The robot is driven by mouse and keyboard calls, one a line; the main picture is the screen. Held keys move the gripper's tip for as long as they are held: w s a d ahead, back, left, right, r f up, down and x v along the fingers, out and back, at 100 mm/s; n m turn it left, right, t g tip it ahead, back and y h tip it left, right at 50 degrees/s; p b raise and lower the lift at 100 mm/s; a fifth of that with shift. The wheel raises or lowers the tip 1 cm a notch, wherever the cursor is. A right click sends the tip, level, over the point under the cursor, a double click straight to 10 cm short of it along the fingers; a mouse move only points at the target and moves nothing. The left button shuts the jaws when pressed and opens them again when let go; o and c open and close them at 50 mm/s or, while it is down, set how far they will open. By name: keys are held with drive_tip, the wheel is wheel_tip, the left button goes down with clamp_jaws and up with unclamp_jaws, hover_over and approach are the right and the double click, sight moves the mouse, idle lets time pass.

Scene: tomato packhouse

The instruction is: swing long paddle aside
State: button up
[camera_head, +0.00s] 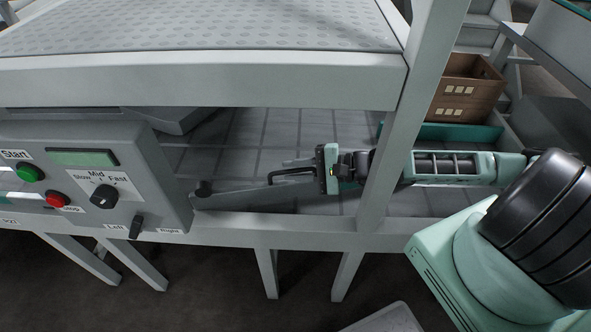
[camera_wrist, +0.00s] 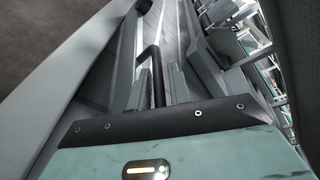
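The long paddle (camera_head: 250,196) is a grey bar lying across the tiled bed, running right from a dark pivot (camera_head: 203,189) beside the control box. Its thin black bent handle (camera_head: 287,174) stands out near its right part. My gripper (camera_head: 303,166) reaches in from the right, past the upright post, at the handle. In the wrist view my gripper (camera_wrist: 159,88) has a grey finger close on each side of the black handle (camera_wrist: 153,57), with little gap; it looks shut on it. The paddle (camera_wrist: 125,58) runs away from me there.
The control box (camera_head: 160,170) with green and red buttons, a speed knob and a small Left/Right lever stands at the left. A grey post (camera_head: 398,130) crosses in front of my arm. A brown crate (camera_head: 467,88) sits behind at the right. The tiled bed is bare behind the paddle.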

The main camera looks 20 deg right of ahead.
wheel_tip(320, 180, up, 10)
drive_tip(key=shift+f+p, duration=0.1)
drive_tip(key=shift+p, duration=0.8)
